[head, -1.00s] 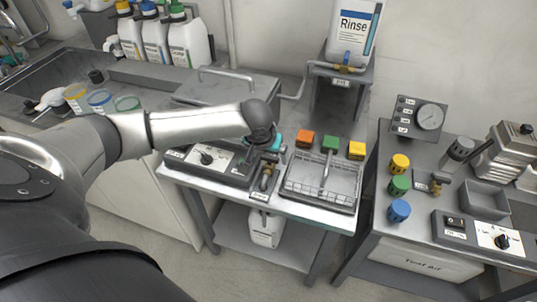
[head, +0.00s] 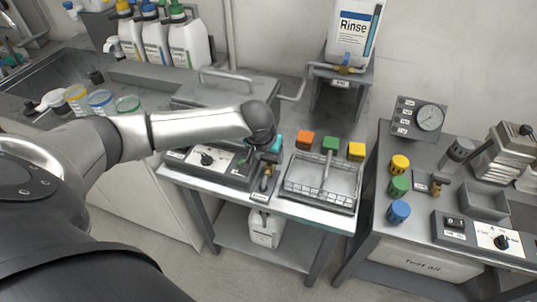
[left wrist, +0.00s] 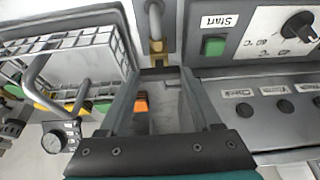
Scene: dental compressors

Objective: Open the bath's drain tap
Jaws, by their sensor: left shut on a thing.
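The bath's drain tap (head: 266,182) is a small brass valve at the right front of the grey ultrasonic bath (head: 215,160). My left gripper (head: 269,163) reaches down onto it from above, its wrist bent over the bath. In the left wrist view the brass of the tap (left wrist: 157,52) shows just beyond the converging fingertips (left wrist: 160,74). The left gripper is shut on the tap's handle, which the fingers mostly hide. The exact handle angle cannot be told. My right gripper is not in view.
A wire basket (head: 322,180) stands just right of the tap, with orange (head: 305,140), green (head: 330,144) and yellow (head: 356,151) blocks behind it. A white canister (head: 265,226) stands on the shelf below. A Rinse container (head: 354,35) stands behind.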

